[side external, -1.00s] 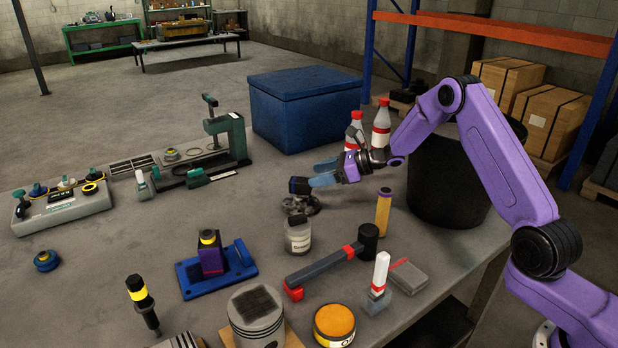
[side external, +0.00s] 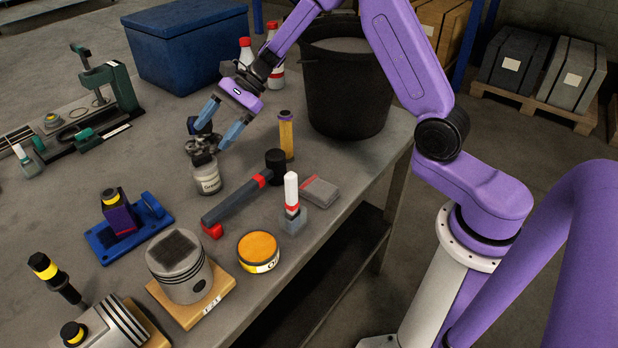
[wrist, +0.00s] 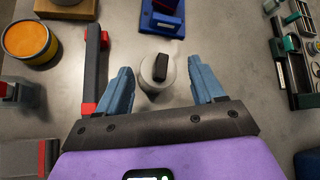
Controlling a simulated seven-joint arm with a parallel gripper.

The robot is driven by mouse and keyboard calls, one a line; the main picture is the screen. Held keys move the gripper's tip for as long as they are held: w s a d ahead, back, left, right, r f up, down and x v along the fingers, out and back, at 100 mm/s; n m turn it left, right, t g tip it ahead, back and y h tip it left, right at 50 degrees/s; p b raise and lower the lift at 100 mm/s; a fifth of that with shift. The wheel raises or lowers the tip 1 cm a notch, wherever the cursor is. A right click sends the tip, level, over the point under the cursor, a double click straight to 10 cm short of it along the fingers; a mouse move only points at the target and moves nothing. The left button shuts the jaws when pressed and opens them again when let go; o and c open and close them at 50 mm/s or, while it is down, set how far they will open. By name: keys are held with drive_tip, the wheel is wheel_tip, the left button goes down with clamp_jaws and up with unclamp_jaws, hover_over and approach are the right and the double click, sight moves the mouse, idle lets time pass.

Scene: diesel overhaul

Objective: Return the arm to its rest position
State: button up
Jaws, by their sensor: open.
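My gripper (side external: 214,128) is open, its two blue fingers spread and pointing down toward the table. The fingers appear empty. I cannot tell how high they are above the jar. My arm is bent, reaching over the table from the right.
A black bucket (side external: 345,95) and blue bin (side external: 187,50) stand behind. A piston (side external: 178,268) and orange tin (side external: 258,250) are in front.

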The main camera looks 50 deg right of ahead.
drive_tip(key=s+r+n+g+h, duration=0.1)
drive_tip(key=s+n+h, duration=0.1)
drive_tip(key=s+n, duration=0.3)
drive_tip(key=s+r+n+g+h, duration=0.1)
drive_tip(key=s+n+h, duration=0.1)
drive_tip(key=s+n, duration=0.4)
drive_tip(key=s+r+n+g+h, duration=0.1)
drive_tip(key=s+n, duration=0.4)
drive_tip(key=s, duration=0.5)
drive_tip(key=shift+s+a+r+n+g+h, duration=0.3)
drive_tip(key=shift+s+a+h, duration=0.1)
drive_tip(key=shift+h, duration=0.2)
drive_tip(key=s+d+n+h, duration=0.1)
drive_tip(key=s+d+n, duration=0.1)
drive_tip(key=s, duration=0.3)
drive_tip(key=s+d+n+t+h, duration=0.1)
drive_tip(key=s+d+n, duration=0.2)
drive_tip(key=s+n, duration=0.2)
drive_tip(key=s+d+n+h, duration=0.1)
drive_tip(key=s+d+n, duration=0.2)
drive_tip(key=s, duration=0.3)
drive_tip(key=shift+s+d+n, duration=0.15)
drive_tip(key=shift+s+n, duration=0.2)
drive_tip(key=shift+n, duration=0.25)
